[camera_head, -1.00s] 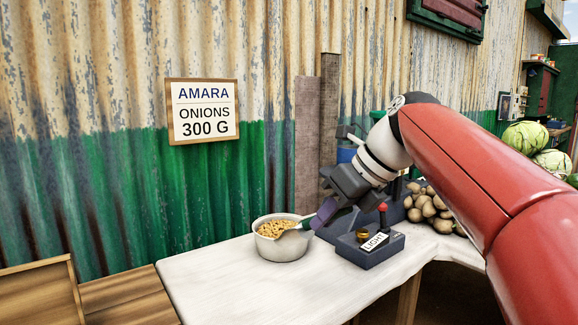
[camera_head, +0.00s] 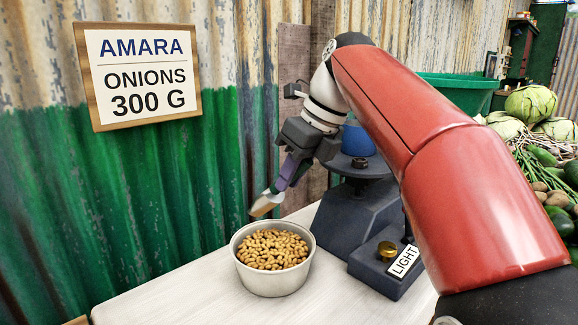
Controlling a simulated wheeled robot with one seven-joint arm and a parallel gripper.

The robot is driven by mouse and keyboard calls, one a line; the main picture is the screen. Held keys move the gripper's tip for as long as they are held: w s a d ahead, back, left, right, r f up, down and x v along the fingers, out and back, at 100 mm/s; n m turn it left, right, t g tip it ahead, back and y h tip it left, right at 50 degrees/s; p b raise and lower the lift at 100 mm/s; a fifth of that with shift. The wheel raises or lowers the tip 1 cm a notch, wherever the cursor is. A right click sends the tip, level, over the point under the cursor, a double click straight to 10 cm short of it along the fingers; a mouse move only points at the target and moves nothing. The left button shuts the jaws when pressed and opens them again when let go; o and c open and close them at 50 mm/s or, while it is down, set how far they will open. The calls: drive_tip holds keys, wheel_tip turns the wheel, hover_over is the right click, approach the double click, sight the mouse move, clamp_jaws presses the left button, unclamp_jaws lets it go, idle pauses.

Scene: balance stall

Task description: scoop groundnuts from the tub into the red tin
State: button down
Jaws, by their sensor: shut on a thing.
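A round pale metal tub (camera_head: 273,283) full of groundnuts (camera_head: 271,248) stands on the whitish table. My gripper (camera_head: 290,166) is shut on a scoop (camera_head: 267,201), behind and above the tub. The scoop hangs tilted, its tip down and to the left, just above the tub's far rim. Its tip looks tan; I cannot tell whether nuts lie in it. I see no red tin in this view.
A dark grey scale (camera_head: 352,218) stands right of the tub, with a blue container (camera_head: 357,139) on top. A corrugated wall (camera_head: 120,190) closes off the back. The table (camera_head: 170,295) is clear left of the tub.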

wheel_tip(320, 180, down, 9)
drive_tip(key=b, duration=0.2)
drive_tip(key=shift+r+p, duration=1)
drive_tip(key=shift+r, duration=4.85)
